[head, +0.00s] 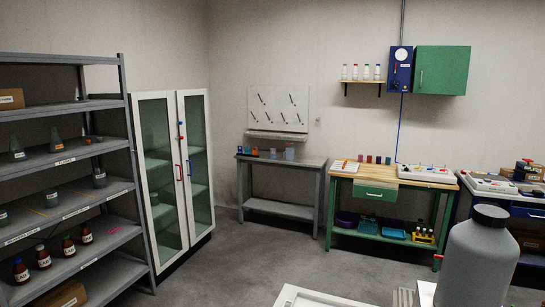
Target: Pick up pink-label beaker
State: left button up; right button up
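No beaker with a clearly pink label can be made out. Small beaker-like vessels stand on the middle shelf at left, one near its right end (99,178) and one further left (50,198); their label colours are too small to tell. A pink patch (125,230) lies on the shelf below, and I cannot tell what it is. A pale clear container (290,154) stands on the grey bench (285,206) at the back. Neither of my grippers is in view.
A grey shelf rack (128,110) fills the left, with brown bottles (43,257) low down. A glass-door cabinet (160,180) stands beside it. A green workbench (374,195) is at the back. A grey black-capped bottle (478,265) is close at right. The middle floor is clear.

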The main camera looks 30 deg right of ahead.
aim_at(272, 151)
jog(key=i+j+u, duration=0.2)
jog(key=j, duration=0.3)
jog(key=i+j+u, duration=0.25)
jog(key=i+j, duration=0.5)
jog(key=i, duration=0.2)
jog(key=i+j+z, duration=0.1)
jog(key=i+j, duration=0.2)
jog(key=i, duration=0.25)
jog(key=i+l+z, duration=0.15)
jog(key=i+z, duration=0.7)
jog(key=i+j+z, duration=0.15)
jog(key=i+z, duration=0.25)
jog(key=i+l+z, duration=0.1)
jog(key=i+z, duration=0.15)
jog(key=i, duration=0.4)
jog(key=i+z, duration=0.25)
jog(key=i, duration=0.4)
jog(key=i+j+z, duration=0.2)
jog(key=i, duration=0.4)
jog(key=i+l+z, duration=0.15)
jog(key=i, duration=1.15)
jog(key=i+l+u, duration=0.2)
jog(key=i+u, duration=0.25)
jog(key=i+l+u, duration=1)
jog(key=l, duration=0.15)
jog(key=i+l+u, duration=0.15)
jog(key=l, duration=0.2)
jog(key=l+u, duration=0.15)
jog(key=l, duration=0.15)
